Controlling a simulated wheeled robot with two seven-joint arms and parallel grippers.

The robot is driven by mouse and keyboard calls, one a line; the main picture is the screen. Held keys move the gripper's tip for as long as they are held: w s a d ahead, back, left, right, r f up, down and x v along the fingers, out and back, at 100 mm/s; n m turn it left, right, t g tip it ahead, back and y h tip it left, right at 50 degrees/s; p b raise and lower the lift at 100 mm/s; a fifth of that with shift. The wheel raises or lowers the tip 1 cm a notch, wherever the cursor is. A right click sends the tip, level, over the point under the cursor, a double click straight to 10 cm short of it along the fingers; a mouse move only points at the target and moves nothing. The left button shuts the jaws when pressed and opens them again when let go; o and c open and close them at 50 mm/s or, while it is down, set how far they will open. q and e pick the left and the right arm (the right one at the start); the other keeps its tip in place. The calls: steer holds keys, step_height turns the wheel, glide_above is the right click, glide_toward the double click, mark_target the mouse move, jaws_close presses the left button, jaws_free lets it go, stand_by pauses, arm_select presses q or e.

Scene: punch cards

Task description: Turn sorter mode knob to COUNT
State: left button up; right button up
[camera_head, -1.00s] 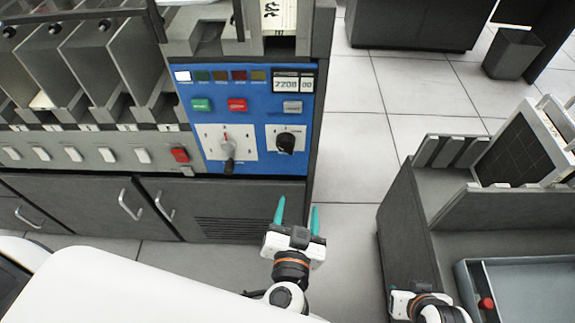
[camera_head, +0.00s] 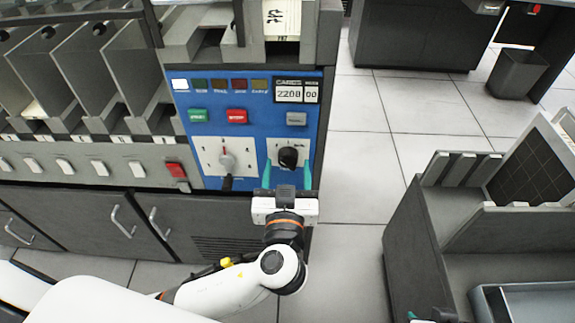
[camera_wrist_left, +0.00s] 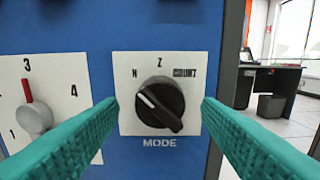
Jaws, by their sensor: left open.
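The black mode knob (camera_head: 288,157) sits on a white plate on the blue sorter panel (camera_head: 250,160). In the left wrist view the knob (camera_wrist_left: 160,105) shows a white mark pointing up-left, toward N; Z and COUNT (camera_wrist_left: 185,72) are the other labels. My left gripper (camera_head: 286,176) is open, with its teal fingers on either side of the knob in the picture. Contact is not visible. My right gripper (camera_head: 432,316) is only partly in view at the bottom edge, so its jaws are unclear.
A grey selector knob with a red pointer (camera_head: 226,161) is left of the mode knob. Above are a green button (camera_head: 198,115), a red button (camera_head: 237,116) and a counter display (camera_head: 297,90). A grey desk unit (camera_head: 440,240) stands at the right.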

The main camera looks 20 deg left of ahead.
arm_select(q)
steer(key=shift+w+a, duration=0.15)
steer(key=shift+w, duration=0.45)
